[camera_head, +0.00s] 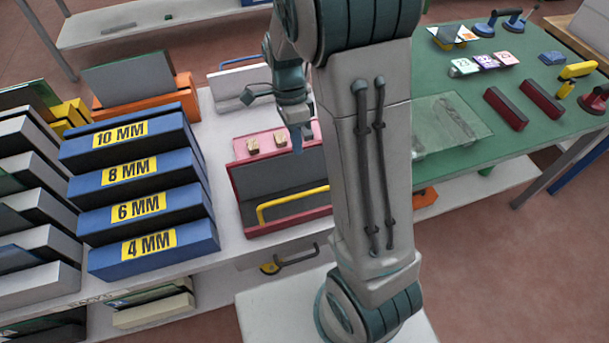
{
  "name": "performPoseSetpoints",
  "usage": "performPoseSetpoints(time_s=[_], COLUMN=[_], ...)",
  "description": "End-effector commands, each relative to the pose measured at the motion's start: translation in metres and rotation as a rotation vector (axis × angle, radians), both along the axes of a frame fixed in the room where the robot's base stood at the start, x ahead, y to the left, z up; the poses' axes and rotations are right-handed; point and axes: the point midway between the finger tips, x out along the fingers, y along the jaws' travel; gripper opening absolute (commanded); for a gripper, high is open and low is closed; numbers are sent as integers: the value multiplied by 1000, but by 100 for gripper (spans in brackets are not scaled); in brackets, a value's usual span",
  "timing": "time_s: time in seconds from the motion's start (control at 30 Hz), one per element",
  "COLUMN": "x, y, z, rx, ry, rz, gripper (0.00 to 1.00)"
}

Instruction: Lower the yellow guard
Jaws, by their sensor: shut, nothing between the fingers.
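A yellow bar (293,197), which looks like the guard, is bent at its ends and lies along the front of a red-framed machine (237,196) with a dark inner panel. Part of the machine's right side is hidden behind my arm. My gripper (297,146) is above the back part of the machine, pointing down, behind and above the bar and apart from it. Its fingers are shut and hold nothing. Two small tan blocks (253,146) sit on the machine's back ledge, left of my gripper.
Blue boxes labelled 10, 8, 6 and 4 MM (150,245) stand close on the left. An orange holder (140,97) with a grey panel is behind. At right, a green table (470,70) carries a glass sheet (450,122) and dark red bars (505,108).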

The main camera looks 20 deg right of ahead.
Motion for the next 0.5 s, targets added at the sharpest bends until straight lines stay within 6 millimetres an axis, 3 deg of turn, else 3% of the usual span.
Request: performPoseSetpoints(time_s=[0.27, 0.5], x=[-20, -50], y=[-1, 0], z=[-59, -60], rx=[0, 0], ry=[6, 1], rz=[-1, 0], gripper=[0, 0])
